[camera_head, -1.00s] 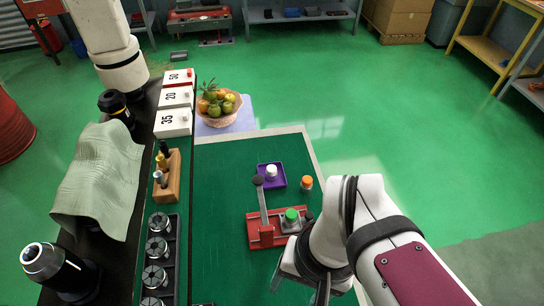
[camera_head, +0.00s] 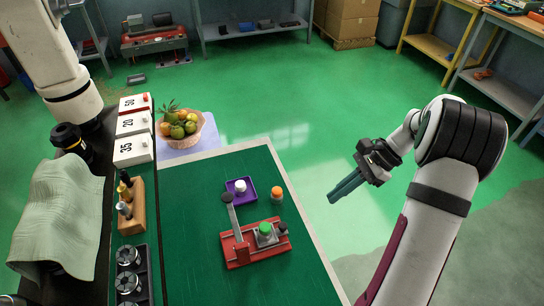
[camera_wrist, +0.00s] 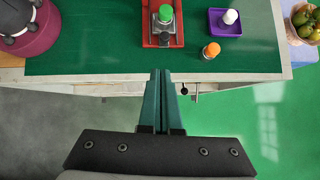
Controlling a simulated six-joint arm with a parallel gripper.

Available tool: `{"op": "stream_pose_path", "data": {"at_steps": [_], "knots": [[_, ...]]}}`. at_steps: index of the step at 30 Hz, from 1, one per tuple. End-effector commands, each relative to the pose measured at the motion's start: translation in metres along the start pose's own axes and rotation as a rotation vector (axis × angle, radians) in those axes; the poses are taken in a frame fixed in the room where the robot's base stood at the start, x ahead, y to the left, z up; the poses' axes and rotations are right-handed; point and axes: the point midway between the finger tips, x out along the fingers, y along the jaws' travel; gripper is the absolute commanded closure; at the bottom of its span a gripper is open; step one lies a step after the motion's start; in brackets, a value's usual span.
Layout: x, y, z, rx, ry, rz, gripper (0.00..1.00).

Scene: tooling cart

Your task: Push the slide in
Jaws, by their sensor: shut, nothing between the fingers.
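A red fixture (camera_head: 240,258) sits on the green mat, with a grey metal slide block (camera_head: 266,238) on it that carries a green-capped piece (camera_head: 265,228). A dark round knob (camera_head: 282,228) is at the block's right end. A lever with a dark ball top (camera_head: 227,198) stands up at the fixture's left part. The fixture also shows at the top of the wrist view (camera_wrist: 148,30), with the green cap (camera_wrist: 166,13) over the block. My gripper (camera_head: 332,199) is shut and empty, out past the table's right edge and apart from the fixture. Its closed fingers (camera_wrist: 160,75) point toward the fixture.
A purple tray (camera_head: 250,197) with a white-capped piece (camera_head: 240,186) and an orange-capped bottle (camera_head: 277,196) stand behind the fixture. A wooden holder (camera_head: 137,214), numbered white boxes (camera_head: 133,124) and a fruit basket (camera_head: 180,142) are left. The mat's front area is clear.

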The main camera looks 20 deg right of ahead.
Motion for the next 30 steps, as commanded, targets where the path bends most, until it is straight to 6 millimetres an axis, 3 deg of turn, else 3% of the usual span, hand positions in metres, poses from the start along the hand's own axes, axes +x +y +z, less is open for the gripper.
{"op": "stream_pose_path", "data": {"at_steps": [2, 5, 19, 24, 30], "knots": [[0.001, -0.001, -0.019, 0.047, -0.023, -0.022, 1.0], [0.007, -0.002, -0.024, 0.059, -0.032, -0.028, 1.0], [0.104, -0.004, -0.02, 0.055, -0.029, -0.022, 1.0], [0.123, -0.006, -0.001, 0.054, -0.029, -0.024, 1.0], [0.131, -0.006, 0.007, 0.055, -0.028, -0.026, 1.0]]}}
